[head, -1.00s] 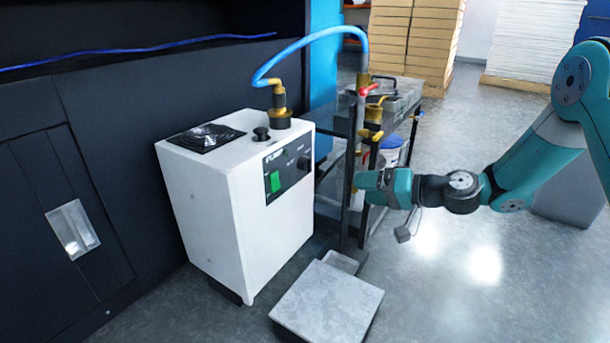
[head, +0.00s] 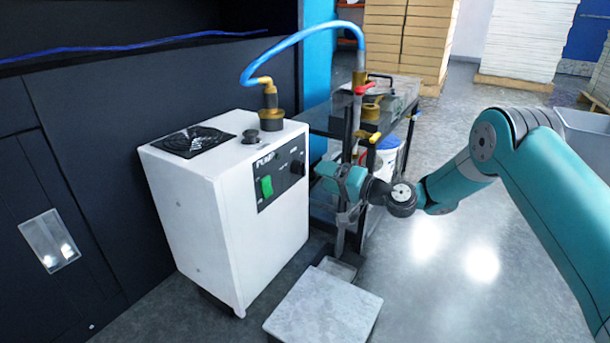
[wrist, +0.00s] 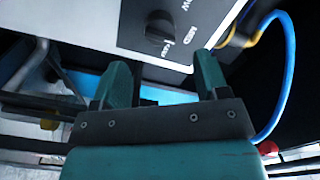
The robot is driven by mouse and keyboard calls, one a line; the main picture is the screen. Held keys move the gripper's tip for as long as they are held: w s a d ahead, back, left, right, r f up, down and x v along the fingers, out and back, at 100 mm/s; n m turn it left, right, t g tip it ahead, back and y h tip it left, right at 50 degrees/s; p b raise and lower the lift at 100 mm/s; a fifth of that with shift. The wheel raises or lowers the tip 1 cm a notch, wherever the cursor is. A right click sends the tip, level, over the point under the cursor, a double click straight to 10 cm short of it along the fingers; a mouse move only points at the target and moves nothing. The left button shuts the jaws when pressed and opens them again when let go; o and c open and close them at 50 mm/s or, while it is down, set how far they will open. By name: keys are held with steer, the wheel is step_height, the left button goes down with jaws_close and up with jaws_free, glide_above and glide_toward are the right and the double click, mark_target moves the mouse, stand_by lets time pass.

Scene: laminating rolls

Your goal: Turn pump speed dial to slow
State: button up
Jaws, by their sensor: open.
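The pump (head: 225,210) is a white box on the left with a black control panel labelled PUMP. Its black speed dial (head: 297,167) sits at the right end of the panel, right of a green switch (head: 266,186). In the wrist view the dial (wrist: 160,27) is a round black knob with a pointer, with MED and part of another word printed near it. My gripper (head: 318,172) is just right of the panel. In the wrist view my gripper (wrist: 160,80) is open and empty, its two teal fingers apart, below the dial and not touching it.
A blue hose (head: 300,42) arches from the pump's brass fitting (head: 270,105) to a pipe with a red handle. A shelf stand (head: 350,130) is behind my gripper. A grey block (head: 325,305) lies on the floor in front. Open floor is at the right.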

mark_target(305, 170)
steer(key=b+x, duration=0.2)
steer(key=x, duration=0.5)
steer(key=shift+w, duration=0.1)
steer(key=c, duration=0.9)
